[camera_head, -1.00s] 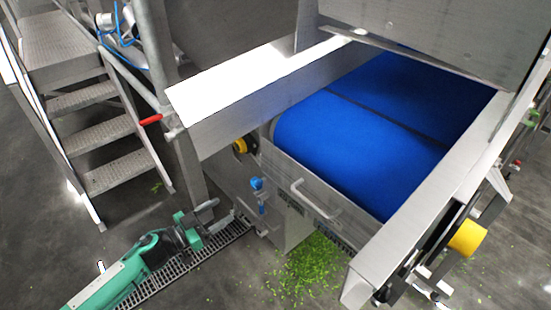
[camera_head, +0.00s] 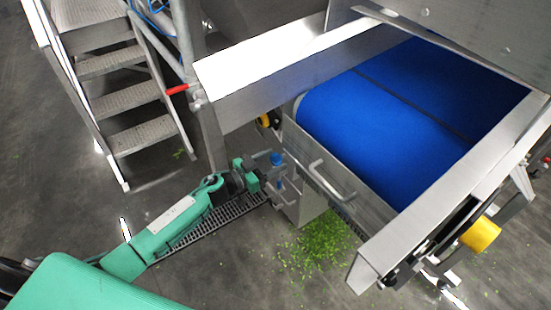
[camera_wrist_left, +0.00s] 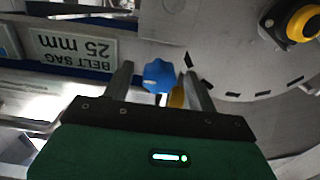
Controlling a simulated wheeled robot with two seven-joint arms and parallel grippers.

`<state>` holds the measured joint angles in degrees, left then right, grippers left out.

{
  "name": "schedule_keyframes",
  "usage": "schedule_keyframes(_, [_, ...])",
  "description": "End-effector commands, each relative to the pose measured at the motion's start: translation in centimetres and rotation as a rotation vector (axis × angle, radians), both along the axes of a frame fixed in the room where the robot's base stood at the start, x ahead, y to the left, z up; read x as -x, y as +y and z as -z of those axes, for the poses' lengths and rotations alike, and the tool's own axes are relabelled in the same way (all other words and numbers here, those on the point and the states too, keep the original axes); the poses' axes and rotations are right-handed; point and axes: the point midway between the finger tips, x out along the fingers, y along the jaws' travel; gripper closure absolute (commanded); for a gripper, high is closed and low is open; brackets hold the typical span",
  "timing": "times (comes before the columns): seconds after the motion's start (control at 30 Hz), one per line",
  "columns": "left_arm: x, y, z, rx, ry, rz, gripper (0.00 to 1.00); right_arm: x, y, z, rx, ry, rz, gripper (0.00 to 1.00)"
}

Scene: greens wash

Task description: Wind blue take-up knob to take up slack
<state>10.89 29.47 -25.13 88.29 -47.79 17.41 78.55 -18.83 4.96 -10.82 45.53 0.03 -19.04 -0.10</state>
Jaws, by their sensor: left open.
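The blue take-up knob (camera_head: 277,158) is on the side of the steel conveyor frame, below the blue belt. In the left wrist view the lobed blue knob (camera_wrist_left: 158,76) sits between my two finger tips, with gaps visible on both sides. A yellow part shows just behind it. My left gripper (camera_head: 266,172) is open, close to the knob; in the wrist view its fingers (camera_wrist_left: 158,70) flank the knob without visible contact. My right gripper is not in view.
An upside-down "BELT SAG 25 mm" label (camera_wrist_left: 75,47) and a yellow-and-black round part (camera_wrist_left: 296,20) are near the knob. A steel handle (camera_head: 325,180) is to its right. Green scraps (camera_head: 315,243) lie on the floor. Metal stairs (camera_head: 125,100) stand at left.

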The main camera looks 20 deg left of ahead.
Motion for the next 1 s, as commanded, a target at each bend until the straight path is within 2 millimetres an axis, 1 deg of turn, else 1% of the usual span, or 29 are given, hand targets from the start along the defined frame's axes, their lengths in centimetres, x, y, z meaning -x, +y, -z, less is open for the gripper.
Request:
schedule_keyframes(0.03, [-0.5, -0.37, -0.11, 0.0, -0.001, 0.0, 0.42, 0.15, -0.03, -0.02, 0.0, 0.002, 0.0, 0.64])
schedule_keyframes(0.2, [-1.18, -0.98, -0.01, 0.0, 0.0, 0.001, 0.42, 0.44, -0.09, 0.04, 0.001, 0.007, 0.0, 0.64])
schedule_keyframes(0.47, [-1.24, -1.03, 0.01, 0.0, 0.0, 0.001, 0.42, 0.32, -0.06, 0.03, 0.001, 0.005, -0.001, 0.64])
schedule_keyframes(0.57, [-1.23, -1.01, 0.01, 0.0, 0.0, 0.001, 0.59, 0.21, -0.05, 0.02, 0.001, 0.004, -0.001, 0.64])
schedule_keyframes(0.6, [-1.23, -1.01, 0.01, 0.0, 0.0, 0.001, 0.67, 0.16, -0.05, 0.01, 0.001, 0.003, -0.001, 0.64])
schedule_keyframes(0.7, [-1.22, -1.0, 0.01, 0.0, 0.0, 0.001, 0.87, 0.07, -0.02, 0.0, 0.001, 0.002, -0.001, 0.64])
schedule_keyframes(1.0, [-1.21, -1.0, 0.0, -0.023, -0.018, 0.001, 0.86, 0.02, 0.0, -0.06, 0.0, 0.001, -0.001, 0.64])
